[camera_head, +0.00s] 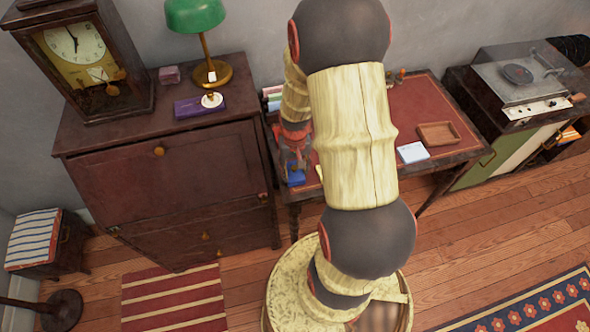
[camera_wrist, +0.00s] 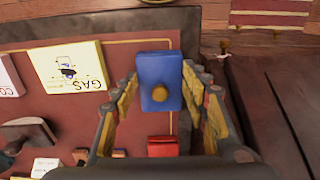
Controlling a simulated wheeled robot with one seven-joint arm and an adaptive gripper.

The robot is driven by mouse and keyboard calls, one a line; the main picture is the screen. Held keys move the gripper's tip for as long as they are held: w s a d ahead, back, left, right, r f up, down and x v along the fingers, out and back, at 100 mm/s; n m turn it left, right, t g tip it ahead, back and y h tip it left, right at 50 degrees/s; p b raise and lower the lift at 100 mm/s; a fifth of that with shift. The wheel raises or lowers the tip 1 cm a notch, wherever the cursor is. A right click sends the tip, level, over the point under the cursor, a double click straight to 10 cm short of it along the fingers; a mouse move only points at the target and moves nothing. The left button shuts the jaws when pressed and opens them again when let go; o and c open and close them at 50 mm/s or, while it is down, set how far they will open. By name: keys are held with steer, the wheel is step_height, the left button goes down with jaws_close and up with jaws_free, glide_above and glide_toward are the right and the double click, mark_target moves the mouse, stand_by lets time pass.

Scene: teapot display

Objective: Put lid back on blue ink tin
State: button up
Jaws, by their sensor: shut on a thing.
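A blue rectangular piece with a round brass-coloured knob, which looks like the lid of the blue ink tin (camera_wrist: 158,66), sits between my fingertips in the wrist view. My gripper (camera_wrist: 160,88) is shut on its two sides. In the head view my gripper (camera_head: 295,158) is low over the left front corner of the desk, with blue (camera_head: 296,178) showing just below it. I cannot make out the tin's body apart from the lid; it may be hidden under it. I cannot tell whether the lid touches the tin.
A red block-like thing (camera_wrist: 162,146) lies close to the blue piece in the wrist view. A card marked GAS (camera_wrist: 70,72) and a dark stamp-like object (camera_wrist: 28,132) lie to the left. The desk (camera_head: 425,105) also bears a wooden tray (camera_head: 438,134). A dark cabinet (camera_head: 170,190) stands left.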

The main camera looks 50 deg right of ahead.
steer(key=o, duration=1.2)
steer(key=shift+o, duration=1.2)
steer(key=shift+o, duration=1.3)
steer(key=shift+r, duration=0.1)
steer(key=shift+r+p, duration=2.85)
steer(key=shift+r, duration=0.6)
steer(key=shift+c, duration=0.8)
